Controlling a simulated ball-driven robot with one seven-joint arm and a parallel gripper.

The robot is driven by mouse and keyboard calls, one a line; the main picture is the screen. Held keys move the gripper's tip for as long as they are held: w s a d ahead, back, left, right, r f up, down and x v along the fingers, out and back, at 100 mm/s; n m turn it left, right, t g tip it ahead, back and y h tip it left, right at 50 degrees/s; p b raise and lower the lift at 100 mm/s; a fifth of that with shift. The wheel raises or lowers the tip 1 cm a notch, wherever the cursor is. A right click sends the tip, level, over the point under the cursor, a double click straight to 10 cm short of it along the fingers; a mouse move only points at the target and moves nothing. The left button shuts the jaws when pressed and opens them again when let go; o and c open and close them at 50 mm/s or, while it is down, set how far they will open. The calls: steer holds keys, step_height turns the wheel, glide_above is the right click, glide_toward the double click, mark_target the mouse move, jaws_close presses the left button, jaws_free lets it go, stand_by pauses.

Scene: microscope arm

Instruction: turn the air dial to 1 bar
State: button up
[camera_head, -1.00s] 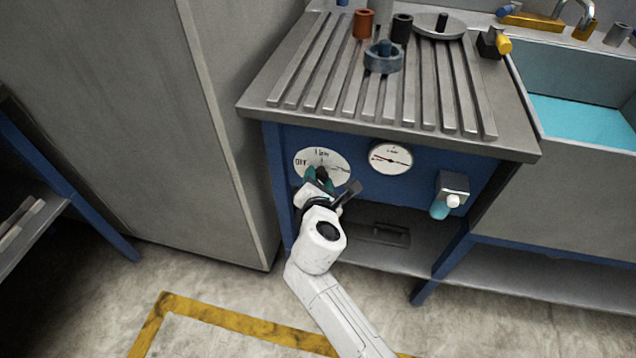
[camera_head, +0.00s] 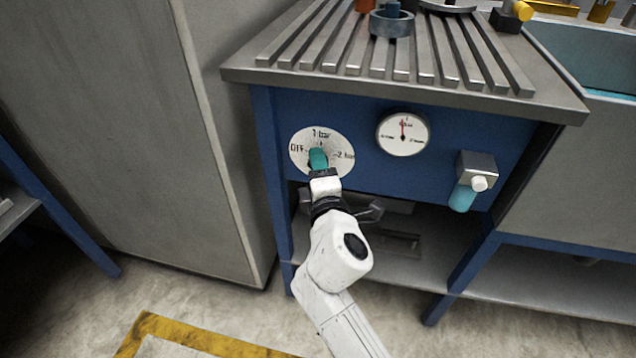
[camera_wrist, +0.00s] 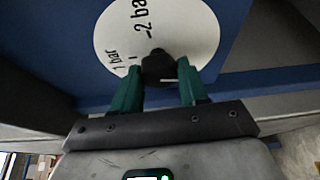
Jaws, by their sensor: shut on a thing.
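The air dial's round white plate (camera_head: 340,168) is on the blue front panel, marked OFF at left, 1 bar at top and 2 bar at right. Its dark knob (camera_wrist: 157,66) shows in the wrist view between the two teal fingers of my gripper (camera_wrist: 159,84). My gripper (camera_head: 318,158) is shut on the knob, with a finger on either side. In the head view the fingers hide most of the knob, so its pointer is hard to read. The round pressure gauge (camera_head: 403,134) to the right has its red needle pointing nearly straight up.
A silver fitting with a teal cylinder (camera_head: 462,197) sticks out of the panel at right. The slatted metal bench top (camera_head: 300,66) overhangs the panel. A tall grey cabinet (camera_head: 120,120) stands close at left. An open shelf lies below the panel.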

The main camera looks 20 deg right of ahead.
steer(key=shift+f+m+b, duration=0.25)
steer(key=shift+m+b, duration=0.35)
steer(key=shift+b, duration=0.3)
steer(key=shift+r, duration=0.15)
steer(key=o, duration=1.1)
steer(key=shift+c, duration=0.2)
steer(key=shift+s, duration=0.1)
steer(key=v, duration=1)
steer(key=shift+s+f+p, duration=0.2)
steer(key=shift+s+p, duration=0.1)
steer(key=shift+s, duration=0.05)
steer(key=shift+a, duration=0.1)
